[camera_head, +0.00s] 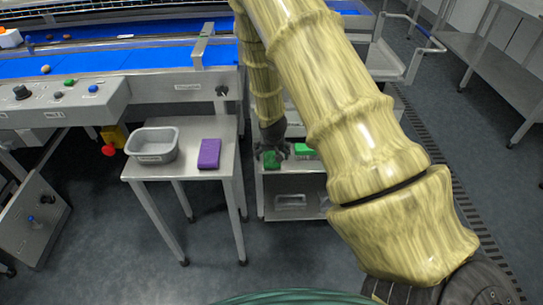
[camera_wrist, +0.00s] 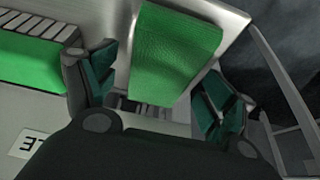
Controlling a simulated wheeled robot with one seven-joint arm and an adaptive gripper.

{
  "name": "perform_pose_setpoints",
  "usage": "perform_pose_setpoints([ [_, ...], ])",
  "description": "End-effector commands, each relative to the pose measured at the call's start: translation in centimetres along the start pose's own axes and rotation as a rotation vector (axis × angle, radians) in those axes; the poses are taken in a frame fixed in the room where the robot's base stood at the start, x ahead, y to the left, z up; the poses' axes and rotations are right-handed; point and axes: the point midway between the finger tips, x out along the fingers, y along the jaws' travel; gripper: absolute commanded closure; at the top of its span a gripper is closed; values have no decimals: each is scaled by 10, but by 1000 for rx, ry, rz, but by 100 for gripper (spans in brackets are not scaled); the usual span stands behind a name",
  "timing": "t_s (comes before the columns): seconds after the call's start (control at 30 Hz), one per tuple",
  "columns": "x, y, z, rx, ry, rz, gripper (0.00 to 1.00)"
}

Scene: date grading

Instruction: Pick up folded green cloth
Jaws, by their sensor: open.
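A folded green cloth (camera_wrist: 176,52) with a woven texture shows in the wrist view, lying ahead of and partly between the fingers of my gripper (camera_wrist: 158,88). My gripper is open, with one finger at each side of the cloth, and I see no clear contact. In the head view my gripper (camera_head: 271,148) is low over the small metal stand, with a green patch (camera_head: 273,161) at its fingertips. A second green thing (camera_wrist: 30,62) lies to the left in the wrist view.
The stand (camera_head: 292,186) is beside a metal table (camera_head: 170,171) bearing a grey tub (camera_head: 153,145) and a purple block (camera_head: 209,153). A blue conveyor (camera_head: 130,60) runs behind. A slotted grey edge (camera_wrist: 35,25) and a label (camera_wrist: 27,145) are near the gripper. Floor is clear in front.

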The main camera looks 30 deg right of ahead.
Motion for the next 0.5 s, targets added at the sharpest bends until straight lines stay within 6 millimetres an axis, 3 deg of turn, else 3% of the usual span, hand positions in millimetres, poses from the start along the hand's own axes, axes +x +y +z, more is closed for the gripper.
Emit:
perform_pose_setpoints([
  [0.2, 0, 0, 0, 0, 0, 0, 18],
  [0.43, 0, 0, 0, 0, 0, 0, 60],
  [0.5, 0, 0, 0, 0, 0, 0, 62],
])
